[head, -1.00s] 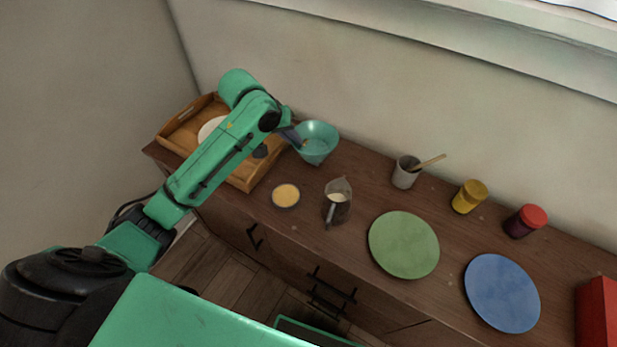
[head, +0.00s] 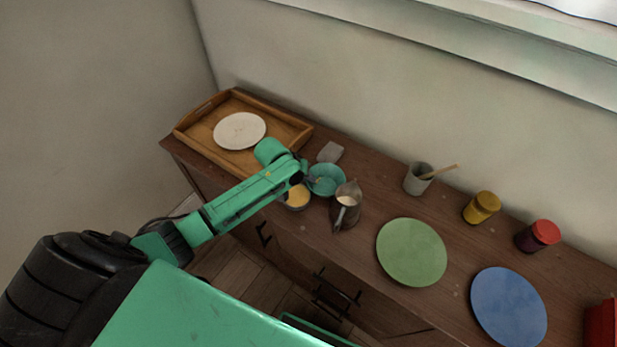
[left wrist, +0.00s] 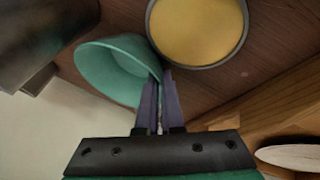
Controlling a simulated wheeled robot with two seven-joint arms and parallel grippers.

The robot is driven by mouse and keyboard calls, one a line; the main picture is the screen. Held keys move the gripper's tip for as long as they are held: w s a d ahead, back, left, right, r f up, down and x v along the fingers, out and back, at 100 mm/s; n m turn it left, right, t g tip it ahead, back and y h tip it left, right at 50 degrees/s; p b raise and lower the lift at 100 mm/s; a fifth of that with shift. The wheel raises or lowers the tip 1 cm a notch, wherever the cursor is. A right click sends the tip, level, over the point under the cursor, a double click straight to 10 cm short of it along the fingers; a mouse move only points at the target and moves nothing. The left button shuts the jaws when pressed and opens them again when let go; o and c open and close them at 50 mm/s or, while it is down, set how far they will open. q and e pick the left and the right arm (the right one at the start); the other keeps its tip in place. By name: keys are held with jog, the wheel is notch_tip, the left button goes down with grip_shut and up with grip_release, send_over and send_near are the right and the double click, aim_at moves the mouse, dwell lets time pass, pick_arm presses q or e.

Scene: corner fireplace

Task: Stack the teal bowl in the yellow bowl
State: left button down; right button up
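The teal bowl (head: 327,181) is at my left gripper (head: 308,179) in the head view. In the left wrist view the fingers (left wrist: 161,85) are closed at the rim of the teal bowl (left wrist: 108,68), which hangs tilted. The yellow bowl (head: 298,197), yellow inside with a dark rim, stands on the cabinet top just nearer than the teal bowl. The yellow bowl also shows in the left wrist view (left wrist: 197,30), close beside the fingers and the teal bowl. My arm hides part of it in the head view. My right gripper is not in view.
A metal pitcher (head: 346,205) stands close right of both bowls. A small grey block (head: 331,152) lies behind. A wooden tray (head: 190,140) with a white plate (head: 240,131) is at left. A green plate (head: 411,252), blue plate (head: 508,300), cup (head: 417,180) and jars (head: 481,207) are right.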

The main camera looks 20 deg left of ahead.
pick_arm(q)
jog(key=c, duration=1.1)
grip_release()
jog(key=shift+o, duration=0.2)
